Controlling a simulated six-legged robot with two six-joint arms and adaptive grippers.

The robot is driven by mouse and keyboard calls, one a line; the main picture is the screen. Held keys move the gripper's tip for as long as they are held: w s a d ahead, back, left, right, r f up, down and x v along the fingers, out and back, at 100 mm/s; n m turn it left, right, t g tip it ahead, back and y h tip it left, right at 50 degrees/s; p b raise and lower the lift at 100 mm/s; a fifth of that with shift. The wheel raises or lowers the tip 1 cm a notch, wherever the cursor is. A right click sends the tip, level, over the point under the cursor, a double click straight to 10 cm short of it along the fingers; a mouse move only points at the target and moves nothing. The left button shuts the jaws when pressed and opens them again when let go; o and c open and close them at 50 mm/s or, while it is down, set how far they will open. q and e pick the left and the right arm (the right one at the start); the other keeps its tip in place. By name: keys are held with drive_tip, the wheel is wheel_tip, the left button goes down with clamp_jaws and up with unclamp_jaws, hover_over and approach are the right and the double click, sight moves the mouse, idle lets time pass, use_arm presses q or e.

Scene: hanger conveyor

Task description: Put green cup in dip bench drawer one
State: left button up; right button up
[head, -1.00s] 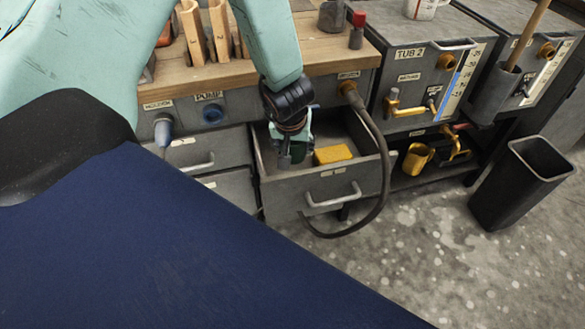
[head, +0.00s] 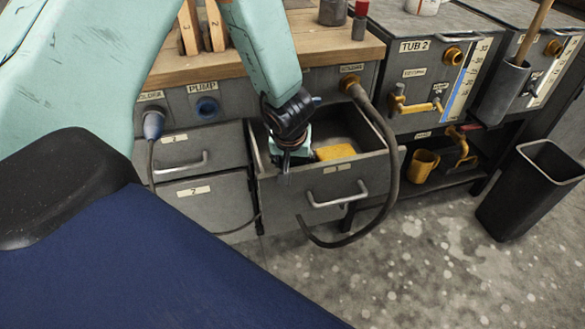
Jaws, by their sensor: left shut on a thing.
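The open drawer (head: 290,205) of the wooden-topped bench is pulled out and has a silver bar handle. Its small labels are too small to read. My left gripper (head: 287,158) reaches down into the left side of this drawer, near its front wall. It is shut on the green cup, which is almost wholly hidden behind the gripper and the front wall. I cannot tell whether the cup touches the drawer floor. A yellow block (head: 335,152) lies in the drawer to the right of the gripper. My right gripper is not in view.
A dark hose (head: 391,165) loops down past the drawer's right side. Closed drawers (head: 205,160) are on the left. A yellow mug (head: 421,165) stands on the low shelf under tub 2 (head: 418,75). A black bin (head: 530,190) stands on the floor at right.

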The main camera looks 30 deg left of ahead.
use_arm(q)
drive_tip(key=shift+w+a+f, duration=0.1)
drive_tip(key=shift+w+a, duration=0.05)
drive_tip(key=shift+f, duration=0.1)
drive_tip(key=shift+f, duration=0.5)
drive_tip(key=o, duration=1.3)
drive_tip(key=shift+c, duration=0.2)
drive_tip(key=shift+r, duration=0.55)
drive_tip(key=p+v, duration=0.7)
drive_tip(key=v, duration=0.5)
